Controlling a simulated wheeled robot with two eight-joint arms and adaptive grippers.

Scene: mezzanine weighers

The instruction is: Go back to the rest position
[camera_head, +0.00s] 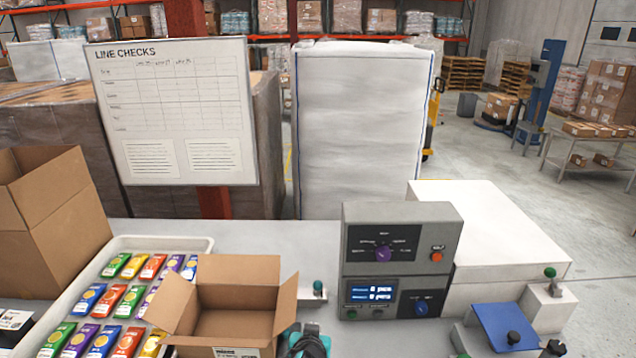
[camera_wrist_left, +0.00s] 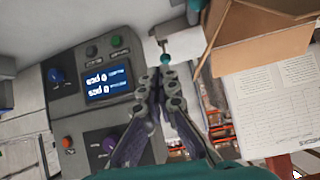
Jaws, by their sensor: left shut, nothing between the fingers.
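My left gripper (camera_wrist_left: 158,78) is shut and empty in the left wrist view, its two dark fingers together. In the head view, part of it (camera_head: 307,343) shows at the bottom edge, between the open cardboard box (camera_head: 232,332) and the grey control box (camera_head: 392,282). The rest of my left arm is cut off there. The left wrist view also shows the control box (camera_wrist_left: 82,112) at left and a cardboard box (camera_wrist_left: 262,38) at upper right. My right gripper is in neither view.
A white tray (camera_head: 208,243) of several coloured packets stands left of the open box. A taller carton (camera_head: 45,215) is at far left. A green-knobbed post (camera_head: 318,288) stands behind the gripper. A white machine (camera_head: 490,235) and blue plate (camera_head: 505,327) are right. Bare bench shows behind.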

